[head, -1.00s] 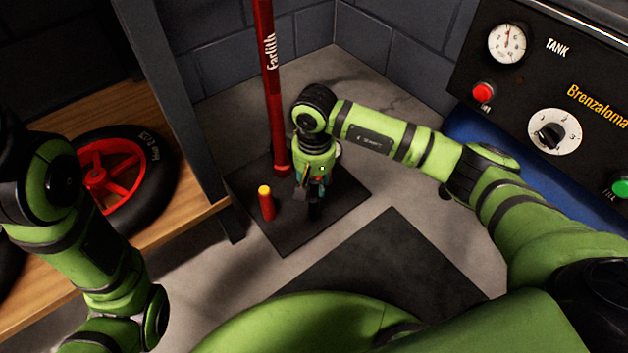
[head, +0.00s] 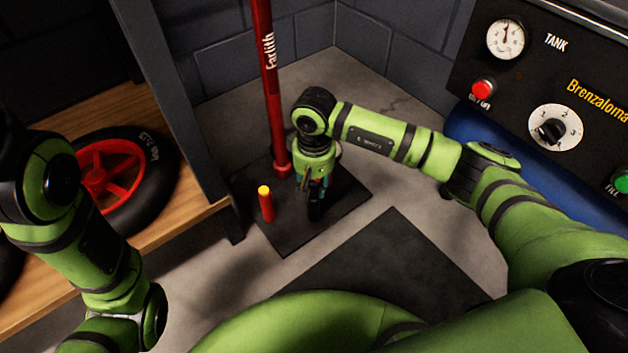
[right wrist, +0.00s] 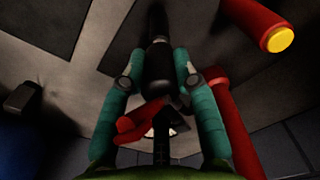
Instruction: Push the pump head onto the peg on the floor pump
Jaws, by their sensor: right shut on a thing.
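The floor pump (head: 271,105) is a red upright tube on a dark base plate (head: 285,236). The peg (head: 266,206) is a short red post with a yellow top, standing on the plate left of my right gripper. In the right wrist view the peg (right wrist: 262,22) is at the upper right, apart from the gripper. My right gripper (head: 316,200) points down over the plate, shut on the black pump head (right wrist: 158,75), which has a red lever (right wrist: 140,122). The pump head's far end is hard to make out. My left gripper is out of view.
A wooden shelf (head: 180,228) with a red-rimmed wheel (head: 108,178) and a dark post (head: 186,95) stand at left. A black tank panel (head: 560,80) is at right. A dark mat (head: 390,255) lies on the floor in front of the pump plate.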

